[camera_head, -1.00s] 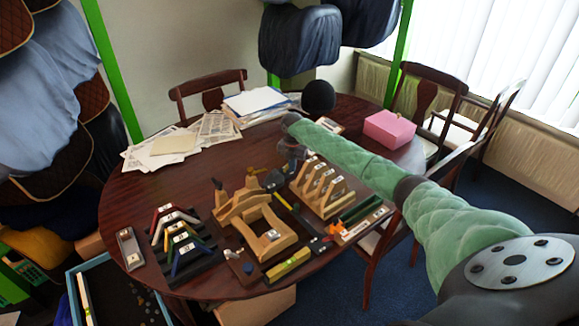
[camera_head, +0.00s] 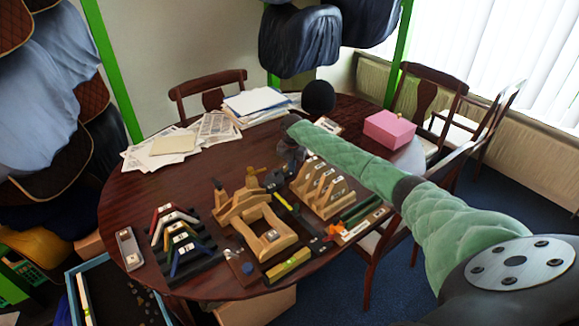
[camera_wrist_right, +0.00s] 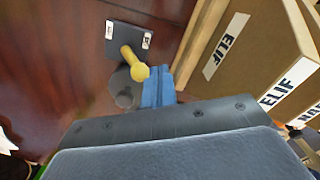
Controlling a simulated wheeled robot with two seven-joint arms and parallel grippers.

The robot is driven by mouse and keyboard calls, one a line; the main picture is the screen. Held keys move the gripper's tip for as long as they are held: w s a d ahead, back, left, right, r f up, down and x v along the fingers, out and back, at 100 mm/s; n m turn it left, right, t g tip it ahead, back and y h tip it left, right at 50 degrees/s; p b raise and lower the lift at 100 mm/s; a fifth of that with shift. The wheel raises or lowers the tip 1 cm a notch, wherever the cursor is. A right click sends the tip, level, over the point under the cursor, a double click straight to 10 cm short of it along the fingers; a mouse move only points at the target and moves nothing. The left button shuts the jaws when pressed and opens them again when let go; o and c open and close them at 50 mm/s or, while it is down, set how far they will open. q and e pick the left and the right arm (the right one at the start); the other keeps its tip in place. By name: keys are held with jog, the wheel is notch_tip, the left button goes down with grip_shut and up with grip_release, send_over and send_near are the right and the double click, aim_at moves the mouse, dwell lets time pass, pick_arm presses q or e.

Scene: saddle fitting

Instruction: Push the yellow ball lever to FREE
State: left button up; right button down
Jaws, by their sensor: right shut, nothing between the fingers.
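The yellow ball lever (camera_wrist_right: 138,70) shows in the right wrist view, its yellow stem and ball leaning over a dark base plate (camera_wrist_right: 122,40) with two small white labels. The label words are too small to read. In the head view this gripper (camera_head: 273,180) is small and dark, just right of the lever. My left gripper is out of view.
A wooden slotted rack (camera_head: 322,190) with white labels stands close to the right of my right gripper. The wooden saddle frame (camera_head: 268,243) lies in front. Papers (camera_head: 215,128) and a pink box (camera_head: 389,130) are farther back.

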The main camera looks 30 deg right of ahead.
jog(key=shift+w+a+f+b, duration=0.15)
jog(key=shift+w+b, duration=0.4)
jog(key=shift+w, duration=0.3)
jog(key=shift+w+a+b, duration=0.1)
jog(key=shift+w+b, duration=0.45)
jog(key=shift+w, duration=0.4)
jog(key=shift+s+d+r+p, duration=0.1)
jog(key=shift+s+r+p, duration=0.15)
jog(key=shift+s+p, duration=0.15)
jog(key=shift+s+f+p, duration=0.1)
jog(key=shift+s+p, duration=0.1)
jog(key=shift+p, duration=0.15)
jog(key=shift+r+p, duration=2.4)
jog(key=shift+r, duration=1.15)
